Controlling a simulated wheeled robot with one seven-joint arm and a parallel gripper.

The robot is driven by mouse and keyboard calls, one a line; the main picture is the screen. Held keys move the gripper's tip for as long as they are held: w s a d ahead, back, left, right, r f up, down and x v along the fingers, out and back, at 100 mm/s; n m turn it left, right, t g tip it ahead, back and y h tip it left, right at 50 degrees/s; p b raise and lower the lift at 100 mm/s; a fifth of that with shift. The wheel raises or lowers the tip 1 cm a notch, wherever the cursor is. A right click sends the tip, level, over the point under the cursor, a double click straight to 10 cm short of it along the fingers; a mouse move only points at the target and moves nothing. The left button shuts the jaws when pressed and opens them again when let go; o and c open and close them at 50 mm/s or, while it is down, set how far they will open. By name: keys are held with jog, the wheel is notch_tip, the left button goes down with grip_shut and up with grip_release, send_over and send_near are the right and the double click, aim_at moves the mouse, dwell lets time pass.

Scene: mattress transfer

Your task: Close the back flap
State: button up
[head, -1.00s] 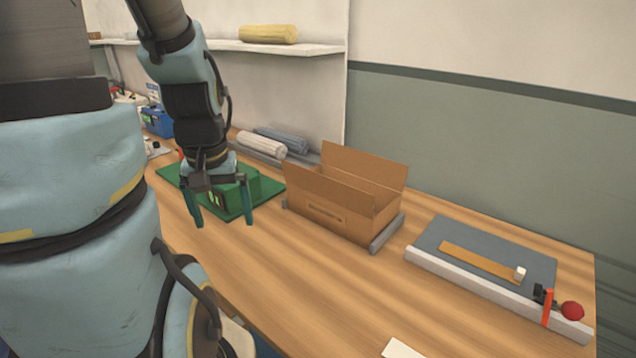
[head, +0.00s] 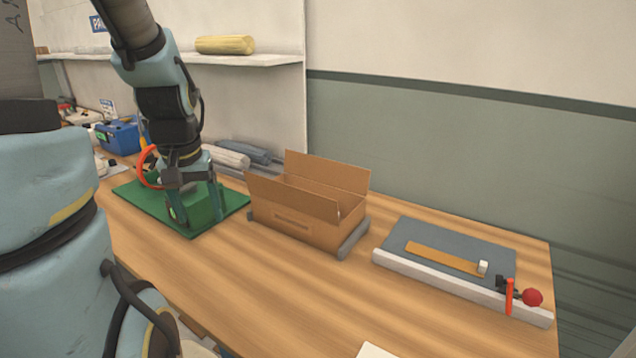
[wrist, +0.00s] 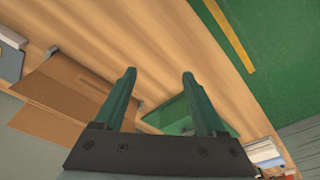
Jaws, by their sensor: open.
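The open brown cardboard box (head: 292,228) stands on the bench, right of my gripper in the head view. Its back flap (head: 328,172) is up, leaning slightly back toward the wall. Its front flap (head: 290,197) is also raised, and the opening shows between them. My gripper (head: 199,217) is pointed down over the green mat, left of the box, with fingers apart and nothing between them. In the wrist view my gripper (wrist: 158,75) is spread, and brown box panels (wrist: 75,90) show at left, partly behind the left finger. Neither finger visibly touches the box.
Rolls (head: 228,157) lie behind. A grey board with a ruler (head: 440,259) and red-knobbed clamp (head: 531,297) lies right of the box. Bare bench (head: 270,290) is in front.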

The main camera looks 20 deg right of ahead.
jog(key=w+d+m, duration=0.1)
jog(key=w+d, duration=0.3)
jog(key=w+d+m+b, duration=0.1)
jog(key=w+d, duration=0.4)
jog(key=w+d+r+m+h+b, duration=0.1)
jog(key=w+d+m, duration=0.1)
jog(key=w+d, duration=0.3)
jog(key=shift+d+t, duration=0.25)
jog(key=shift+t, duration=0.15)
jog(key=c, duration=0.5)
jog(key=w+d+r+m+h+b, duration=0.1)
jog(key=w+d, duration=0.2)
jog(key=d, duration=0.3)
jog(key=w+d+r+m+h, duration=0.1)
jog(key=w+d, duration=0.3)
jog(key=d, duration=0.3)
jog(key=w+d+r+m+h+b, duration=0.1)
jog(key=w+d+r, duration=0.1)
jog(key=d, duration=0.5)
jog(key=shift+w+m+t+b, duration=0.3)
jog(key=shift+w+m+t, duration=0.1)
jog(key=shift+w, duration=0.25)
grip_shut()
jog(key=p, duration=0.5)
send_over(323, 171)
jog(key=d, duration=0.1)
jog(key=shift+f, duration=3.9)
jog(key=shift+w+d, duration=0.1)
jog(key=shift+d, duration=0.05)
jog(key=shift+f, duration=0.2)
